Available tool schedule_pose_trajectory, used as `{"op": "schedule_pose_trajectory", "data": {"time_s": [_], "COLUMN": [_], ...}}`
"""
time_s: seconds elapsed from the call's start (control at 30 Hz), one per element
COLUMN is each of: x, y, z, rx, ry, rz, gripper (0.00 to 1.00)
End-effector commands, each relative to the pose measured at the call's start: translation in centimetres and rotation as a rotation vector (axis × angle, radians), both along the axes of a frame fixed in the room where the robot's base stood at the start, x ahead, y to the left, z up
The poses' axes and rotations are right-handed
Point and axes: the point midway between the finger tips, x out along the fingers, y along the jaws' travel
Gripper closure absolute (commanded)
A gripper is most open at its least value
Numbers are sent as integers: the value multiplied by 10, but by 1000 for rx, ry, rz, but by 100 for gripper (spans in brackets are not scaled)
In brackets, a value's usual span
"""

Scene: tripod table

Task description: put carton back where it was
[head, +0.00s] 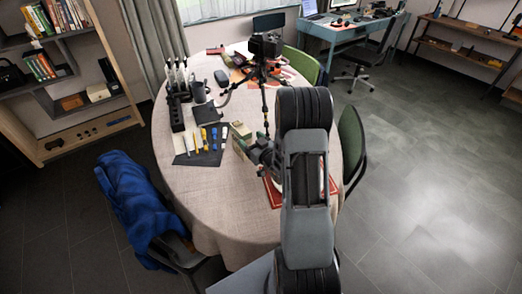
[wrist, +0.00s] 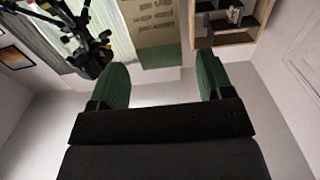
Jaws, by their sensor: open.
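The carton (wrist: 152,22), beige with printed marks and a green end, shows at the top of the wrist view, beyond the gap between my fingers. In the head view a small beige box, apparently the same carton (head: 240,129), stands on the round table (head: 225,215), just beyond my gripper (head: 245,147). My gripper, with its green finger pads, is open in the wrist view (wrist: 161,75), with nothing between the fingers. My arm hides part of the table. Whether a finger touches the carton cannot be told.
A camera on a tripod (head: 264,48) stands close behind the carton. A dark mat (head: 205,155) with several bright small items lies to the left. A black rack (head: 177,115), a mug (head: 198,91) and a partly hidden red item (head: 271,193) are also on the table.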

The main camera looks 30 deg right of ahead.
Motion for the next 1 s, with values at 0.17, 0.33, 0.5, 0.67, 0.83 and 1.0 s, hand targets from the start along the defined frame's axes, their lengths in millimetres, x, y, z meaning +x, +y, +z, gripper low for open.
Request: {"op": "schedule_pose_trajectory", "data": {"time_s": [0.17,0.33,0.5,0.67,0.83,1.0], "x": [-33,-55,-65,-57,-47,-69], "y": [-5,-7,-7,-3,8,31], "z": [-1,-1,1,8,28,53], "rx": [0,0,-9,-71,-177,-205], "ry": [0,0,12,106,338,616], "rz": [-3,-2,-3,-28,-113,-204], "gripper": [27,27,27,27,27,27]}}
